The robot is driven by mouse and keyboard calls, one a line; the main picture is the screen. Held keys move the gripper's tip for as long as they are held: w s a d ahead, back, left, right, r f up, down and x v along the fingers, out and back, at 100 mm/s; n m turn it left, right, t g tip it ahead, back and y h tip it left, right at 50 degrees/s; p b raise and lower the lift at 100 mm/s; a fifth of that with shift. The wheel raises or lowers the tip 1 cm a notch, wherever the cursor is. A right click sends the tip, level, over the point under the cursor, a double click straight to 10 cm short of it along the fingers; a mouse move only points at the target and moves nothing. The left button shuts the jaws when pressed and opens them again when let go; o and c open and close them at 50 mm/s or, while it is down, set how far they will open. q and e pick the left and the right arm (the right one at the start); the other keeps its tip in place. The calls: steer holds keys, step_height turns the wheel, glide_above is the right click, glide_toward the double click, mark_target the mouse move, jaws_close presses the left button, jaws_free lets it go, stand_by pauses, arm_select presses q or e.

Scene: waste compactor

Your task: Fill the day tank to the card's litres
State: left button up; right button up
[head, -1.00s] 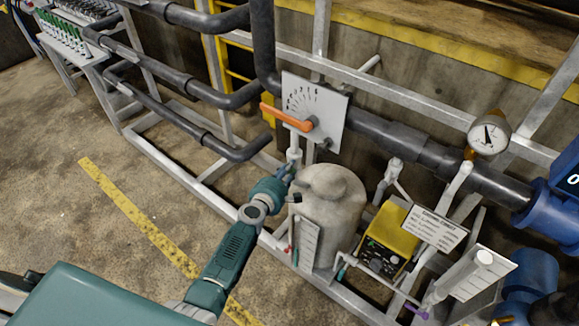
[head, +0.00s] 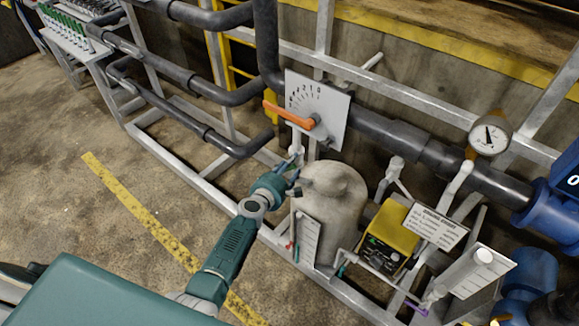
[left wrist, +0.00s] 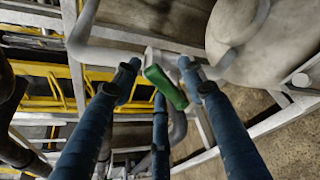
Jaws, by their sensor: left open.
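The pale rounded day tank (head: 338,198) stands upright in the middle of the head view, with a white scale plate (head: 307,238) on its front. It also shows at the top right of the left wrist view (left wrist: 240,30). My left gripper (head: 294,168) is open just left of the tank's top, by a pale pipe. In the left wrist view, a green handle (left wrist: 167,88) lies between its blue fingers (left wrist: 158,76); I cannot tell if they touch it. A printed card (head: 436,227) stands right of the tank; its text is too small to read. My right gripper is not in view.
An orange lever (head: 289,115) sits on a marked white plate (head: 330,105) above the tank. A yellow box (head: 391,232), a pressure gauge (head: 490,136) and a second scale plate (head: 480,272) stand to the right. Grey pipes cross behind. The floor at left is clear.

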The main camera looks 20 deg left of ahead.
arm_select(q)
steer(key=v, duration=1.2)
stand_by(0.4)
steer(key=s+d+f+m+g+b, duration=0.15)
steer(key=s+f+m, duration=0.35)
steer(key=f, duration=0.5)
steer(key=s+d+f+m+g+b, duration=0.1)
steer(key=s+d+f+m+g, duration=0.15)
steer(key=s+f, duration=0.55)
steer(key=s+d+f+m+g+b, duration=0.1)
steer(key=s+f+m+g, duration=0.3)
steer(key=f, duration=0.8)
steer(key=s+a+f+m+g+b, duration=0.1)
steer(key=s+f+m, duration=0.4)
steer(key=s, duration=0.6)
steer(key=s+a+f+m+g+b, duration=0.1)
steer(key=s+a+f+m+g, duration=0.1)
steer(key=s+f+m, duration=0.4)
steer(key=s+a+f+m+g+y+b, duration=0.1)
steer(key=s+f+m, duration=0.5)
steer(key=s, duration=1)
steer(key=shift+a+f+g, duration=0.8)
steer(key=shift+a, duration=0.1)
